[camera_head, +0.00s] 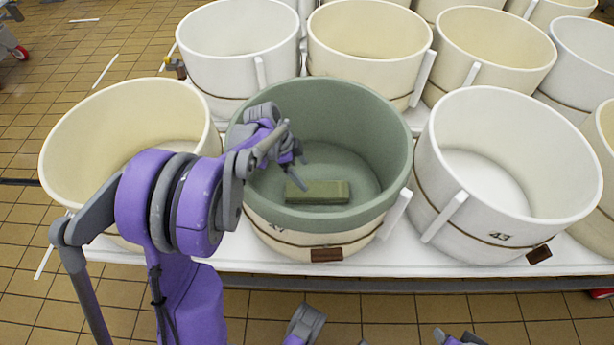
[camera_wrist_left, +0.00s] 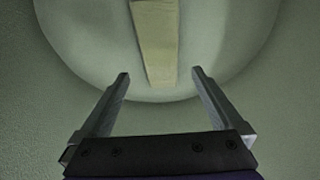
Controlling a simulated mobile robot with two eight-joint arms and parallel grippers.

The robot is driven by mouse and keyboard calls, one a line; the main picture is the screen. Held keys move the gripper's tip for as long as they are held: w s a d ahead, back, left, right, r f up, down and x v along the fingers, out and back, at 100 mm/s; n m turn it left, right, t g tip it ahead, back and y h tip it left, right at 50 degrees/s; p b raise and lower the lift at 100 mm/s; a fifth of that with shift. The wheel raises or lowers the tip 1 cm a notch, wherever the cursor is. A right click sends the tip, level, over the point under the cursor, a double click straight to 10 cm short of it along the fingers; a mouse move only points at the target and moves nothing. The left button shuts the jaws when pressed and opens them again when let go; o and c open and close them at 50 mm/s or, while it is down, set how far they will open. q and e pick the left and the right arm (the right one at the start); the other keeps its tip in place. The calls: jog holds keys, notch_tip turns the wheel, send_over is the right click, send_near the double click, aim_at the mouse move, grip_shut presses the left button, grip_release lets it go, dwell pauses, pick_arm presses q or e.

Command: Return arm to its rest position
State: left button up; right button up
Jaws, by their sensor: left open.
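My left arm (camera_head: 175,205) reaches in from the left, over the rim of a green-lined vat (camera_head: 360,130) in the front row. My left gripper (camera_head: 297,178) is inside this vat, open and empty, with its fingers pointing down. A green-tan block (camera_head: 318,191) lies on the vat floor, just below the fingertips. In the left wrist view the open fingers (camera_wrist_left: 160,75) stand apart, and the block (camera_wrist_left: 157,45) lies beyond and between them. I cannot make out my right gripper.
A cream vat (camera_head: 95,120) stands close on the left and a white vat numbered 43 (camera_head: 500,215) on the right. More vats (camera_head: 368,72) stand behind. All front vats rest on a white table (camera_head: 300,262). Tiled floor (camera_head: 40,310) is clear at front left.

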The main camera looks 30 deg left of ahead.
pick_arm(q)
jog(key=shift+s+a+r, duration=0.1)
jog(key=shift+r, duration=0.25)
